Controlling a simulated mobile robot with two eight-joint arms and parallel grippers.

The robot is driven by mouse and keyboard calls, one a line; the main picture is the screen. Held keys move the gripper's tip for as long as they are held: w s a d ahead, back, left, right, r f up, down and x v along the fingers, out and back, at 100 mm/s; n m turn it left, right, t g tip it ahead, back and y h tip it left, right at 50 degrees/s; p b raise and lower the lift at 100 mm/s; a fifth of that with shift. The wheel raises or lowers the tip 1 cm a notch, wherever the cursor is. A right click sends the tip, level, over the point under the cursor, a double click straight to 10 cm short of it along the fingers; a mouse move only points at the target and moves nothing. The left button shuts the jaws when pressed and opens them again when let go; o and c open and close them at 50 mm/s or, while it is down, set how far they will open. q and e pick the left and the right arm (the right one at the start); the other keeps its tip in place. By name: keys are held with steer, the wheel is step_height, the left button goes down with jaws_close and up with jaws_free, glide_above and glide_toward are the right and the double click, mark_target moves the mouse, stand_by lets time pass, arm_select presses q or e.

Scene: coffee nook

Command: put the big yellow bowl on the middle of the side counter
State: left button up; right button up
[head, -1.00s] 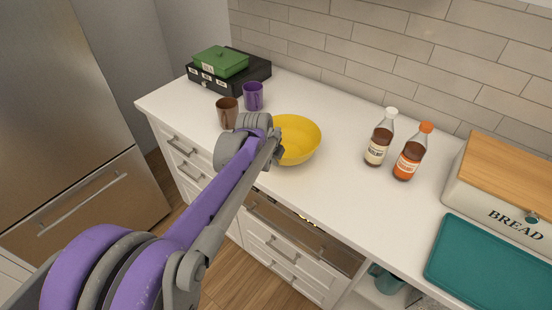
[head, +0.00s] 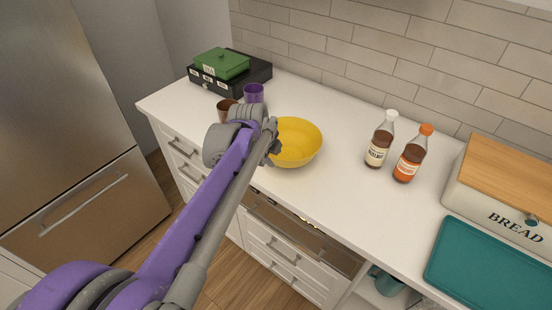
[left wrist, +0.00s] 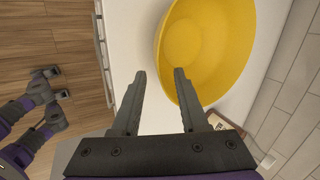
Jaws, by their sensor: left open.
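The big yellow bowl (head: 298,143) stands upright on the white counter (head: 335,200), right of the mugs. In the left wrist view the bowl (left wrist: 225,50) fills the upper middle. My left gripper (head: 273,143) is at the bowl's left side in the head view. Its fingers (left wrist: 160,75) are open: one overlaps the bowl's near rim, the other is over bare counter outside the rim. I cannot tell whether they touch the bowl. My right gripper cannot be made out. I cannot pick out a separate side counter.
A brown mug (head: 225,107), partly hidden by my arm, and a purple mug (head: 254,93) stand left of the bowl. Behind are a black box (head: 258,74) and a green box (head: 222,64). Two bottles (head: 380,140) (head: 412,155), a bread box (head: 490,205) and a teal board (head: 490,265) are right.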

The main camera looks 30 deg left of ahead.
arm_select(q)
steer(key=v, duration=0.7)
steer(key=s+d+f+n, duration=1.4)
steer(key=s+d+n, duration=0.1)
steer(key=s+n, duration=0.1)
steer(key=shift+s+f+n+h, duration=0.15)
steer(key=shift+f+n+h, duration=0.15)
steer(key=shift+n, duration=0.3)
arm_select(e)
steer(key=shift+w+r, duration=0.15)
steer(key=shift+r, duration=0.25)
arm_select(q)
steer(key=shift+d+r, duration=0.1)
arm_select(e)
steer(key=c, duration=0.3)
